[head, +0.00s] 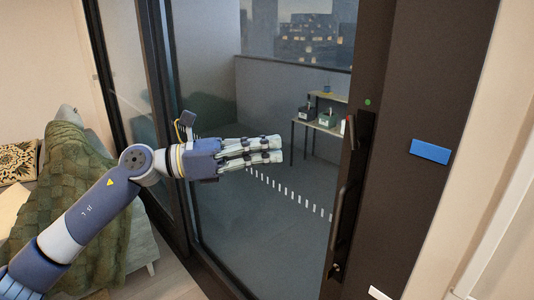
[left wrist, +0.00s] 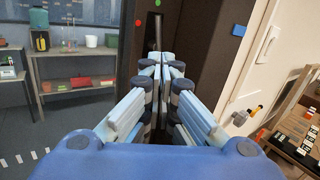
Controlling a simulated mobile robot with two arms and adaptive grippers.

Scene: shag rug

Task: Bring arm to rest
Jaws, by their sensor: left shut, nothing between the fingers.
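My left arm comes in from the left in the head view, and its gripper (head: 280,148) is stretched out in front of the glass door (head: 280,215). The gripper is shut and empty, its fingers side by side and pointing right toward the door handle. The left wrist view shows the same shut fingers (left wrist: 160,62) from behind, with the dark door frame beyond them. The dark vertical handle (head: 345,195) stands to the right of the fingertips, apart from them. My right gripper is in neither view.
A sofa with a green knitted throw (head: 75,190) stands at the left. Behind the glass are a table (head: 325,127) with small items and a grey floor. A blue plate (head: 430,151) is on the dark frame.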

